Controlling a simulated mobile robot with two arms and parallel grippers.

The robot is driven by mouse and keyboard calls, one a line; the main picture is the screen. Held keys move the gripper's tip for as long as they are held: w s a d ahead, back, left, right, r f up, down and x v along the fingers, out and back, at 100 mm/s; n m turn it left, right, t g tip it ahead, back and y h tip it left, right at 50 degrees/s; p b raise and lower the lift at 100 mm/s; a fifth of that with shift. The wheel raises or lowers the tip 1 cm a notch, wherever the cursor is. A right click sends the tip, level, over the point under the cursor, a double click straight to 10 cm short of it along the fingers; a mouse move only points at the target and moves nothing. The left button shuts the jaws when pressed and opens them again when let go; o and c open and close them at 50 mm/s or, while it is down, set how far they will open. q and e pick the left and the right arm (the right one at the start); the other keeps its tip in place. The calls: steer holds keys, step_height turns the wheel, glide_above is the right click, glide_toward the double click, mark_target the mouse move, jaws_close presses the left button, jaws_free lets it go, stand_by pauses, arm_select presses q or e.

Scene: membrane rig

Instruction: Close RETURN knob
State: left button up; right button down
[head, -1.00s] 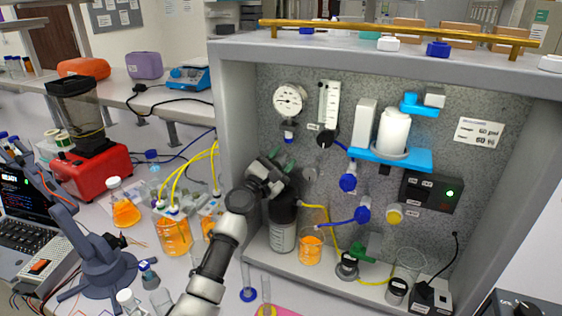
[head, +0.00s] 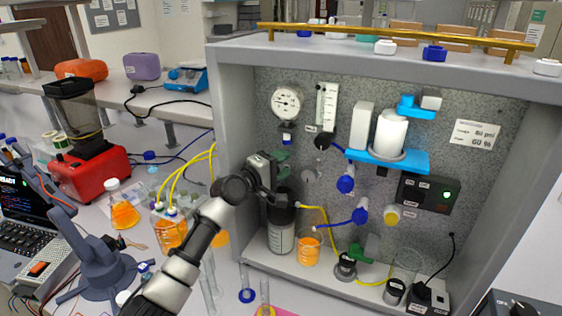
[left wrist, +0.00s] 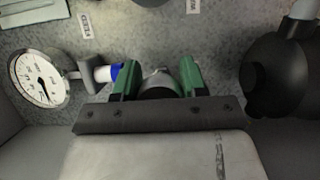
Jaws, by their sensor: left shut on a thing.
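My left gripper (head: 281,168) is at the rig's back panel, below the pressure gauge (head: 287,103) and above the dark cap of a bottle (head: 281,228). In the left wrist view, its green fingers (left wrist: 158,82) are shut on a round dark grey knob (left wrist: 158,92) with a silvery part behind it. The knob is partly hidden by the gripper, and the small labels nearby are too small or turned to read. The gauge (left wrist: 38,78) with its blue-ended fitting is left of the fingers there. My right gripper is in neither view.
Blue valves (head: 345,183) and a blue shelf (head: 410,160) are farther right. A beaker of orange liquid (head: 308,250) stands below. The rig's left wall (head: 232,120) is close to my arm.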

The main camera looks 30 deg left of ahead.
arm_select(q)
steer(key=m+g+p, duration=0.1)
steer(key=m, duration=0.1)
steer(key=m+y+p, duration=0.1)
steer(key=m+p, duration=0.1)
steer(key=shift+f+m+g, duration=0.2)
steer(key=shift+m+g, duration=0.2)
steer(key=m+p, duration=0.1)
steer(key=m+y, duration=0.1)
steer(key=shift+f+m+g+p, duration=0.2)
steer(key=shift+m+g+p, duration=0.1)
steer(key=shift+g+p, duration=0.1)
steer(key=shift+a+f+m+g+y, duration=0.15)
steer(key=shift+m+g+y, duration=0.15)
steer(key=shift+m+y, duration=0.6)
steer(key=m+y, duration=0.1)
steer(key=m, duration=0.2)
steer(key=shift+a+f+y, duration=0.15)
steer(key=shift+f+y, duration=0.05)
steer(key=shift+y, duration=0.2)
steer(key=o, duration=0.9)
steer(key=shift+r, duration=0.1)
steer(key=shift+o, duration=0.2)
steer(key=shift+r, duration=0.1)
steer(key=shift+s, duration=0.1)
